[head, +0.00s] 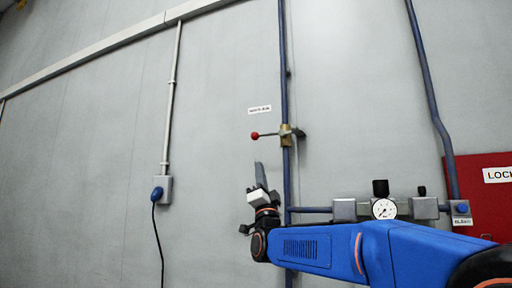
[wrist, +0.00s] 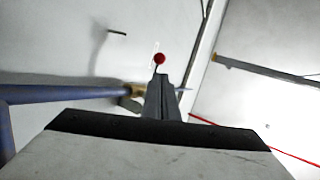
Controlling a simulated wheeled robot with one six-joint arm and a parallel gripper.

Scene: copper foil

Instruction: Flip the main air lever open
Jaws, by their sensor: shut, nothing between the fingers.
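The main air lever (head: 270,134) is a thin handle with a red ball knob (head: 254,136) at its left end. It sticks out sideways to the left from a brass valve (head: 286,135) on a vertical blue pipe. My gripper (head: 258,164) is shut and empty, pointing up, with its tip a little below the knob in the head view. In the wrist view the red knob (wrist: 159,58) shows just beyond the closed fingertips (wrist: 160,76). I cannot tell whether they touch. The brass valve (wrist: 138,90) is partly hidden behind the fingers there.
A small white label (head: 260,109) is on the wall above the lever. A pressure gauge (head: 384,208) and fittings sit at the lower right on a horizontal pipe. A red panel (head: 482,190) is at the right. The wall left of the lever is bare up to a grey conduit (head: 171,90).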

